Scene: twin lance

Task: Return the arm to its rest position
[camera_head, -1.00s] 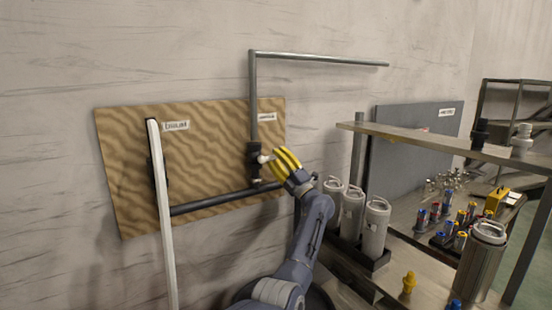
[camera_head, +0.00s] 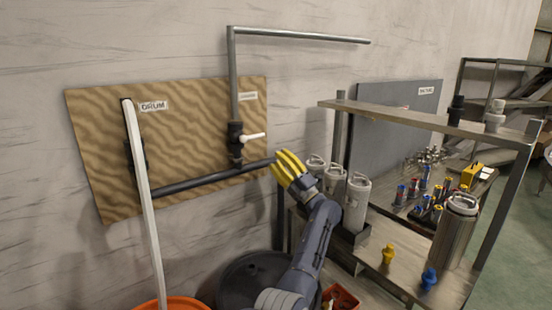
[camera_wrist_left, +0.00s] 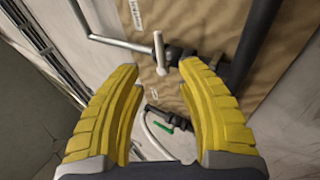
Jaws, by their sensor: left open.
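My left gripper (camera_head: 288,166), with yellow fingers, is in front of the wooden board's lower right corner in the head view. In the left wrist view its two fingers (camera_wrist_left: 160,95) are spread apart with nothing between them. A valve with a white handle (camera_head: 253,136) sits on the grey pipe on the board, up and left of the gripper and apart from it. The white handle (camera_wrist_left: 159,54) also shows beyond the fingertips in the left wrist view. My right gripper is in neither view.
The wooden board (camera_head: 90,150) carries a dark horizontal pipe (camera_head: 200,182). A white pole (camera_head: 145,200) stands at left over an orange container (camera_head: 185,303). A dark drum (camera_head: 240,275) is below my arm. A metal shelf (camera_head: 420,122) with several canisters (camera_head: 357,200) stands at right.

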